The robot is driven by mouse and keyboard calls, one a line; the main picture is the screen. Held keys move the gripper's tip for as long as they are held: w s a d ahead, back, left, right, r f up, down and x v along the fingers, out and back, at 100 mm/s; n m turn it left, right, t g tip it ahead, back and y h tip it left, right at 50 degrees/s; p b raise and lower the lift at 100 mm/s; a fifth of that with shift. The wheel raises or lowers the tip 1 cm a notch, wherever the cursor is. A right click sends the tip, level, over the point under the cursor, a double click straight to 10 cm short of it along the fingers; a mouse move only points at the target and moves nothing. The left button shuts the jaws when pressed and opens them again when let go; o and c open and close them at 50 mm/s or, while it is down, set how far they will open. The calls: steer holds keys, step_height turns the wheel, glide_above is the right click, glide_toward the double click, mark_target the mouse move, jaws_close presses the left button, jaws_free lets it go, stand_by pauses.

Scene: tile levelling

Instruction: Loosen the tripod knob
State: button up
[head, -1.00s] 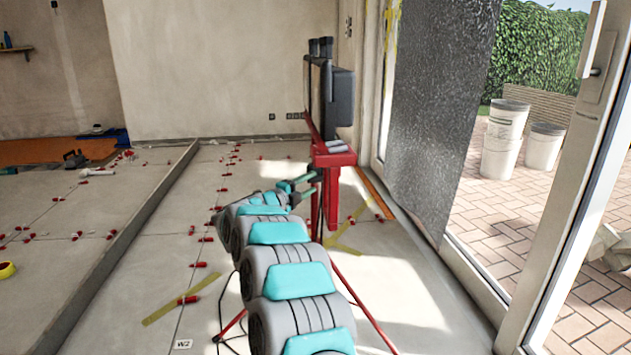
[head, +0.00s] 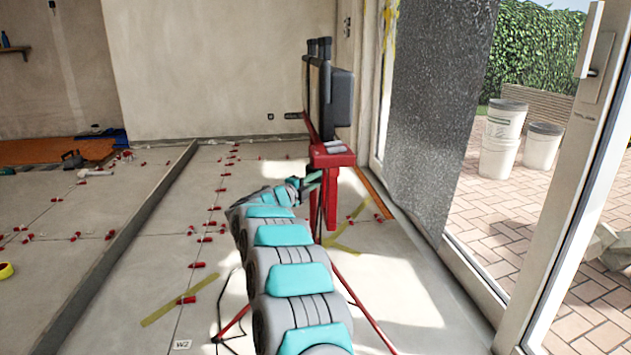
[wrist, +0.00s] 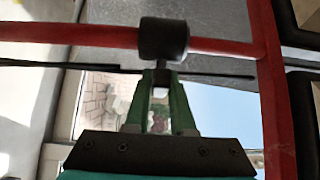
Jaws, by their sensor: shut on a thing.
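The red tripod (head: 331,200) stands on the tiled floor and carries a dark lamp-like head (head: 330,95). My gripper (head: 314,181) is at the near left side of its upper post. In the wrist view, a dark round tripod knob (wrist: 163,38) sits on a red bar, with a short stem toward me. The green fingers of my gripper (wrist: 161,82) are closed together on the stem end of the knob. The exact contact is partly hidden by the fingertips. In the head view the knob is hidden or too small to tell.
A glass door (head: 440,120) and its frame stand close to the right. Tripod legs (head: 362,310) spread over the floor, with a dark cable beside them. Red levelling clips (head: 187,300) dot the tiles. A low ledge (head: 130,235) runs along the left.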

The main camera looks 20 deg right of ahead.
jaws_close()
